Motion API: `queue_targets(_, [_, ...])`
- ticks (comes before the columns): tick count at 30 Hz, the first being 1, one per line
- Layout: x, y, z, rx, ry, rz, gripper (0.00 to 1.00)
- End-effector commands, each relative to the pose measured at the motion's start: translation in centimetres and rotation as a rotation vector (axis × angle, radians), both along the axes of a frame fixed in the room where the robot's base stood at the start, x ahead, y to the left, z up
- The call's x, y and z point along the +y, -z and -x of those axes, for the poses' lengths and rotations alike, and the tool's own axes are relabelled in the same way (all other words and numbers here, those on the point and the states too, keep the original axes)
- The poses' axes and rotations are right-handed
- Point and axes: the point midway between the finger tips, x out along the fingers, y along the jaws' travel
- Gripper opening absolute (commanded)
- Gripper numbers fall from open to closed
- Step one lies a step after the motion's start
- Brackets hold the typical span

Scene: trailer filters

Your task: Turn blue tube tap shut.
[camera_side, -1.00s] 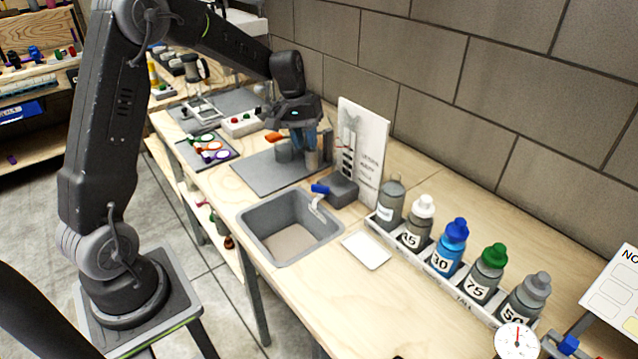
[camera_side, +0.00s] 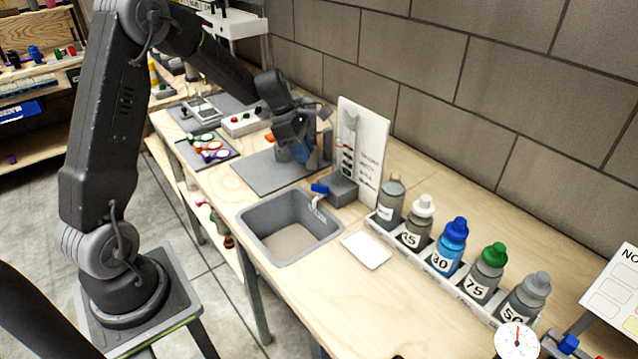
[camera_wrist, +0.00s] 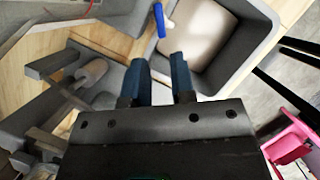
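The tap by the sink has a blue handle (camera_side: 320,189) on a pale spout over the right rear edge of the grey sink (camera_side: 258,240). In the wrist view the blue handle (camera_wrist: 160,20) stands near the top, ahead of my fingertips and apart from them. My gripper (camera_side: 303,158) is above the grey mat, behind the tap. In the wrist view my gripper (camera_wrist: 160,65) shows two blue fingers with an empty gap between them. The gripper partly hides things on the mat in the side view.
A grey block (camera_side: 342,190) and a white upright panel (camera_side: 362,150) stand close behind the tap. A white tray (camera_side: 366,250) lies right of the sink, near a rack of labelled bottles (camera_side: 450,248). The bench front is clear.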

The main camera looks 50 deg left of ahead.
Motion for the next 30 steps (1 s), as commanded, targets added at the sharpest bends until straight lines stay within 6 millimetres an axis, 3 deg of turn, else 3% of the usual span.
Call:
queue_targets(9, [-2.1,6.2,-1.5,0.003,0.002,0.001,0.23])
queue_targets(15, [-2.9,8.6,-2.1,0.0,0.003,-0.001,0.23])
queue_targets(28, [-3.2,9.5,-2.4,-0.002,0.002,-0.001,0.23])
queue_targets(30, [-3.2,9.5,-2.4,-0.002,0.002,-0.001,0.18])
